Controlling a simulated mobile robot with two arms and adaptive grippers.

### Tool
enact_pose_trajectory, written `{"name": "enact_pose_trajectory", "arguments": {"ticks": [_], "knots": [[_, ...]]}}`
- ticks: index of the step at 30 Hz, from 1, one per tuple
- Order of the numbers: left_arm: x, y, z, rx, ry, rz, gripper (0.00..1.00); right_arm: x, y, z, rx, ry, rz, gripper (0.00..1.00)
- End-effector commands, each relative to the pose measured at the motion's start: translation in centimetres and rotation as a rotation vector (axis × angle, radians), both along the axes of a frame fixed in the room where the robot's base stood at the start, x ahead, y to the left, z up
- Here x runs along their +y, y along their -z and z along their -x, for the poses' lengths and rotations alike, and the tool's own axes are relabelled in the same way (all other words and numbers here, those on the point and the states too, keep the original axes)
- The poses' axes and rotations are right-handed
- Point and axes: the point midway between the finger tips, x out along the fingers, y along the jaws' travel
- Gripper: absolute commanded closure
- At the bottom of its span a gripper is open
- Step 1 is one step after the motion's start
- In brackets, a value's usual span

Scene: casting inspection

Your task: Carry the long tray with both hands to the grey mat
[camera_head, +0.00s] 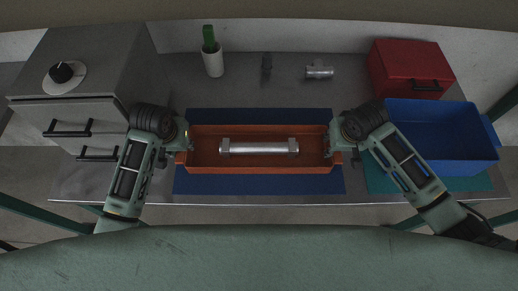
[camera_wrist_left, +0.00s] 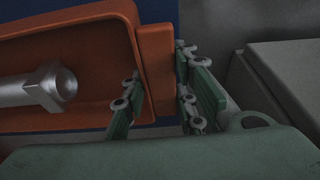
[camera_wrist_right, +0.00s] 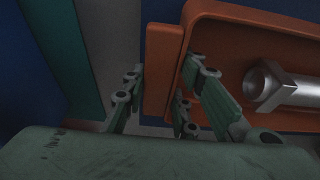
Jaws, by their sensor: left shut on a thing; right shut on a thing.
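The long orange tray (camera_head: 260,168) lies crosswise over a dark blue mat (camera_head: 260,187); I cannot tell whether it touches the mat. A silver metal bar with wider ends (camera_head: 259,148) lies inside it. My left gripper (camera_head: 183,150) is shut on the tray's left end handle, which sits between the fingers in the left wrist view (camera_wrist_left: 156,70). My right gripper (camera_head: 338,150) is shut on the right end handle, also between the fingers in the right wrist view (camera_wrist_right: 160,68). I cannot make out a separate grey mat.
A blue bin (camera_head: 440,165) stands on a teal mat (camera_head: 385,183) at the right. A red box (camera_head: 405,65) is behind it. A grey cabinet with a knob (camera_head: 95,70) stands at the left. A white cup (camera_head: 213,64) and metal fittings (camera_head: 319,72) are at the back.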

Motion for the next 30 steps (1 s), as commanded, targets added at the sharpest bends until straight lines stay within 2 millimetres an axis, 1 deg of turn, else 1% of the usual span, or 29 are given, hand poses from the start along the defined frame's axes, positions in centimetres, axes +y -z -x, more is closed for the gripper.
{"name": "enact_pose_trajectory", "arguments": {"ticks": [1,5,13,20,26,30], "knots": [[0.0,0.0,0.0,0.000,0.000,0.000,0.88,0.0,0.0,0.0,0.000,0.000,0.001,0.88],[0.0,0.0,0.0,0.000,0.001,0.000,1.00,0.0,0.0,0.0,0.000,0.000,0.001,1.00],[0.0,0.0,0.0,0.000,0.001,-0.001,1.00,-0.1,0.0,0.0,0.000,0.001,0.002,1.00],[0.0,-0.6,-0.1,-0.004,0.002,-0.001,1.00,-0.1,-0.5,-0.1,-0.003,0.001,0.002,1.00],[0.0,-2.0,-0.1,-0.004,0.003,-0.002,1.00,-0.1,-2.0,-0.1,-0.003,0.001,0.002,1.00],[0.1,-3.3,-0.1,-0.003,0.002,-0.003,1.00,-0.1,-3.3,-0.1,-0.003,0.000,0.002,1.00]]}}
